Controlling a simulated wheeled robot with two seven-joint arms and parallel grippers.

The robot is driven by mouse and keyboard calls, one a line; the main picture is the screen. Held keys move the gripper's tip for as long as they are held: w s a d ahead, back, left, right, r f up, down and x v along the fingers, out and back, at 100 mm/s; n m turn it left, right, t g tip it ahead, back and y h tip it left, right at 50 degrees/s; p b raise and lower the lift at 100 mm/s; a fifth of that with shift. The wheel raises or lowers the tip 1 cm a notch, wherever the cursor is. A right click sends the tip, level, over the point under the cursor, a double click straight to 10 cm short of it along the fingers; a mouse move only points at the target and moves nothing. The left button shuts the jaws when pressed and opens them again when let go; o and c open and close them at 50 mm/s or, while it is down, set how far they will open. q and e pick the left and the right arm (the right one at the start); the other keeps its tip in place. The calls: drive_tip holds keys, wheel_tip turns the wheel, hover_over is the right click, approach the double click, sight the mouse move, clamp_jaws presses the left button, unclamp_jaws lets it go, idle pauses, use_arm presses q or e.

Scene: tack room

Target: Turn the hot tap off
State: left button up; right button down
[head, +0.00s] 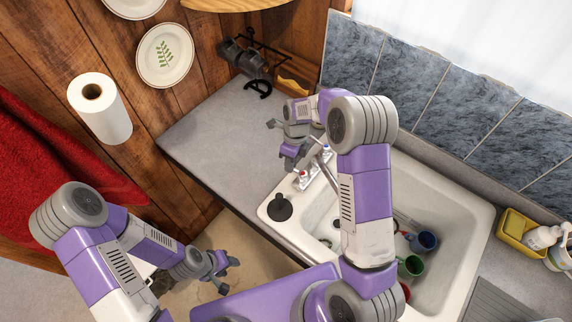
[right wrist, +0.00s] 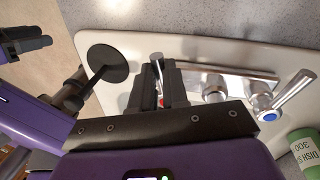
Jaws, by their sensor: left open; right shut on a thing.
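The chrome mixer tap (head: 315,170) stands on the left rim of the white sink (head: 470,205). In the right wrist view, the hot tap handle (right wrist: 157,65) has a red mark at its base, and its lever shows between the dark fingers. My right gripper (right wrist: 166,78) is shut on this lever; its fingers hide part of it. The cold tap handle (right wrist: 295,93), with a blue mark, points away to the upper right. The spout base (right wrist: 213,88) sits between the handles. In the head view my left gripper (head: 222,272) is open and empty, low beside the counter.
A round black object (head: 280,207) lies on the sink rim near the tap. Mugs, one blue (head: 424,242) and one green (head: 411,266), are in the basin. A green dish soap bottle (right wrist: 305,150) is near the cold handle. The counter (head: 215,140) at left is mostly clear.

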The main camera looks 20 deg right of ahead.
drive_tip(key=shift+w+d+r+m, duration=0.1)
drive_tip(key=shift+w+d+m, duration=0.25)
drive_tip(key=shift+m, duration=0.65)
drive_tip(key=shift+d, duration=0.1)
drive_tip(key=c, duration=1.1)
unclamp_jaws()
drive_tip(key=shift+s, duration=0.1)
drive_tip(key=shift+c, duration=0.2)
wheel_tip(320, 180, up, 7)
drive_tip(key=d, duration=0.1)
drive_tip(key=shift+w+r, duration=0.2)
drive_tip(key=shift+w, duration=0.2)
drive_tip(key=shift+d, duration=0.1)
